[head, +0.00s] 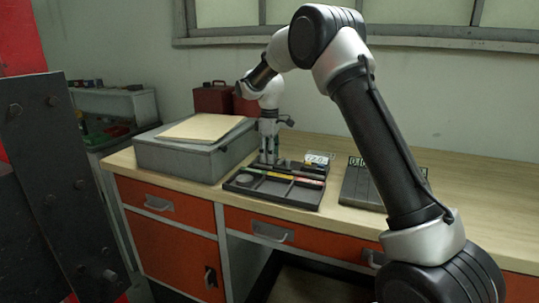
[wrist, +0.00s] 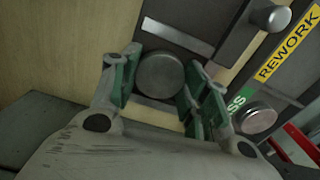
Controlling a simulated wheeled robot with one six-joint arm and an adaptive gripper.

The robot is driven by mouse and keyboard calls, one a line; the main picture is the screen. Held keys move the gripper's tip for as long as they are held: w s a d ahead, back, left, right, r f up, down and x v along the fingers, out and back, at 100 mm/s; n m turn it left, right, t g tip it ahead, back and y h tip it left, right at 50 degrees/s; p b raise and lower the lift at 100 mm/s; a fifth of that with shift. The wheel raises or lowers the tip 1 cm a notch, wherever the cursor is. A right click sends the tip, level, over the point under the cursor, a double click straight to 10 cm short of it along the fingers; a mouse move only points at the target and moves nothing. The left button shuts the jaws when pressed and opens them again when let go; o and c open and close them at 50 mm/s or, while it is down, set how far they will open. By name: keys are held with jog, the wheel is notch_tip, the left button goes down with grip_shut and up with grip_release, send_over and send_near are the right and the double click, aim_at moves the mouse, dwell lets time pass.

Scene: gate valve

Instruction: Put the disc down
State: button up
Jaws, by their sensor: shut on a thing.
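My gripper (head: 268,160) hangs fingers-down at the back edge of the dark sorting tray (head: 270,197) on the workbench. In the wrist view my gripper (wrist: 160,78) is shut on a grey metal disc (wrist: 160,75), with a green pad on each side of it. The disc is over a dark surface at the tray's back; I cannot tell whether it touches. A second grey disc (head: 245,180) lies in the tray's left front compartment; it also shows in the wrist view (wrist: 258,118) beside the green label. A yellow REWORK label (wrist: 288,45) marks the neighbouring compartment.
A grey box (head: 190,155) with a flat board on top stands left of the tray. A dark device (head: 365,188) with a small display lies to the right. A round metal piece (wrist: 270,17) stands near the REWORK label. Bench space farther right is clear.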

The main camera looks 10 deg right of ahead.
jog(key=o, duration=1.3)
jog(key=shift+f, duration=0.1)
notch_tip(320, 180, up, 12)
jog(key=r, duration=0.1)
jog(key=s+d+r+m+t, duration=0.1)
jog(key=s+d+r+m, duration=0.15)
jog(key=s, duration=0.25)
jog(key=s+d+r+m, duration=0.1)
jog(key=s+d+r, duration=0.3)
jog(key=s, duration=0.2)
jog(key=s+d+m+t, duration=0.1)
jog(key=s+d+m, duration=0.15)
jog(key=s, duration=0.75)
jog(key=s+d+m+t, duration=0.15)
jog(key=s+d, duration=0.25)
jog(key=s, duration=0.7)
jog(key=s+f+m, duration=0.1)
jog(key=s+f, duration=0.1)
jog(key=s, duration=0.2)
jog(key=s+d+f+m, duration=0.1)
jog(key=s+f+m, duration=0.1)
jog(key=s, duration=0.2)
jog(key=s+d+f+m+t, duration=0.1)
jog(key=s+f, duration=0.1)
jog(key=s, duration=0.2)
jog(key=shift+f+m, duration=0.15)
jog(key=shift+m, duration=0.1)
